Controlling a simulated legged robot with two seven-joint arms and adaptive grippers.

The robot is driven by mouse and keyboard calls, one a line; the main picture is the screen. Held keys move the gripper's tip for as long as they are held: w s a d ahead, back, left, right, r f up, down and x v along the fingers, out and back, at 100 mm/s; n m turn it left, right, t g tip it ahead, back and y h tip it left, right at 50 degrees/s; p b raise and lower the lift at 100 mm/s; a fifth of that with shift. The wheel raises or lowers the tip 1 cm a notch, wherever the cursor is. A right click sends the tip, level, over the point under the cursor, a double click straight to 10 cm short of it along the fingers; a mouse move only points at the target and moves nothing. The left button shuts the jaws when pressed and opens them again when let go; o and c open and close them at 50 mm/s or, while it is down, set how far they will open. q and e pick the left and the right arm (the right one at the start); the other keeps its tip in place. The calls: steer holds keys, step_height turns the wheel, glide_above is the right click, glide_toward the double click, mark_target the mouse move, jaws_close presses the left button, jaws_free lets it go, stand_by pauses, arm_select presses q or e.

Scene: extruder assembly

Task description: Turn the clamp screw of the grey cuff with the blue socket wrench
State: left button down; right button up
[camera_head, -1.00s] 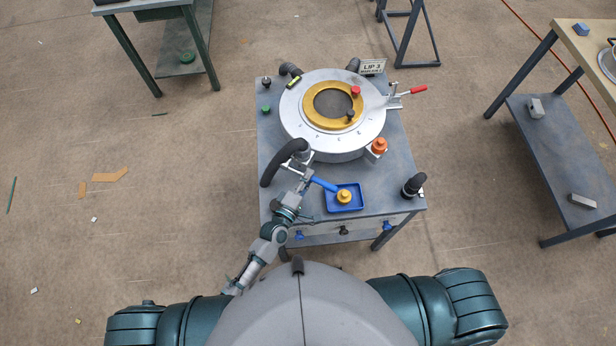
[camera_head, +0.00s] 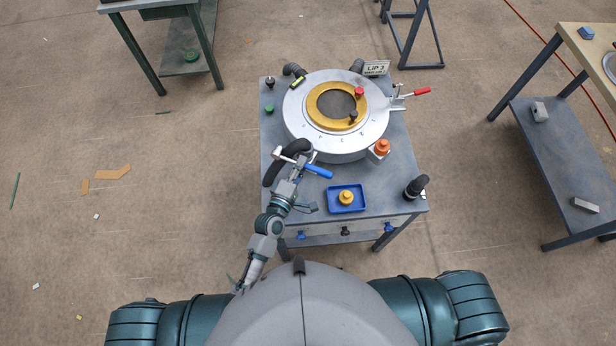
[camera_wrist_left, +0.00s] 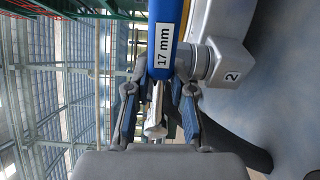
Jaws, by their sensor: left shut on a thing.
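The blue socket wrench (camera_head: 318,171) is in my left gripper (camera_head: 298,172), at the near left side of the round machine. In the left wrist view the wrench (camera_wrist_left: 166,25), labelled "17 mm", runs up from between the two fingers of the gripper (camera_wrist_left: 157,88). A grey round fitting (camera_wrist_left: 206,62), likely the grey cuff, is just right of the wrench, against a grey block marked "2" (camera_wrist_left: 230,66). The clamp screw cannot be made out, nor whether the wrench's socket is on it. My right gripper is not in view.
A black hose (camera_head: 271,172) curves close to the left gripper. A blue tray (camera_head: 333,207) with a yellow knobbed part (camera_head: 346,197) stands to its right on the cart. An orange knob (camera_head: 382,147) and a black hose stub (camera_head: 417,187) are further right.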

arm_select(q)
steer(key=a+r+y, duration=0.1)
steer(key=a, duration=0.1)
steer(key=w+a+r+n+t+y, duration=0.1)
steer(key=a+r, duration=0.1)
steer(key=w+a+r+n+y, duration=0.1)
steer(key=a+r, duration=0.1)
steer(key=a, duration=0.1)
steer(key=shift+w+a, duration=0.1)
steer(key=shift+w, duration=0.1)
steer(key=a+r+n+t+y, duration=0.1)
steer(key=a+r+n+y, duration=0.25)
steer(key=a, duration=0.65)
steer(key=s+d+f+m+g+h, duration=0.1)
steer(key=d+f+m+h, duration=0.35)
steer(key=d, duration=0.95)
steer(key=s+d+f+g+h, duration=0.1)
steer(key=s+d+f+h, duration=0.2)
steer(key=d+f, duration=0.2)
step_height(320, 180, down, 3)
steer(key=shift+s+d+g, duration=0.15)
steer(key=shift+s+g, duration=0.15)
steer(key=shift+s, duration=0.05)
steer(key=shift+d+r+p, duration=0.1)
steer(key=shift+r+p, duration=0.05)
steer(key=shift+p, duration=0.15)
steer(key=shift+x, duration=0.9)
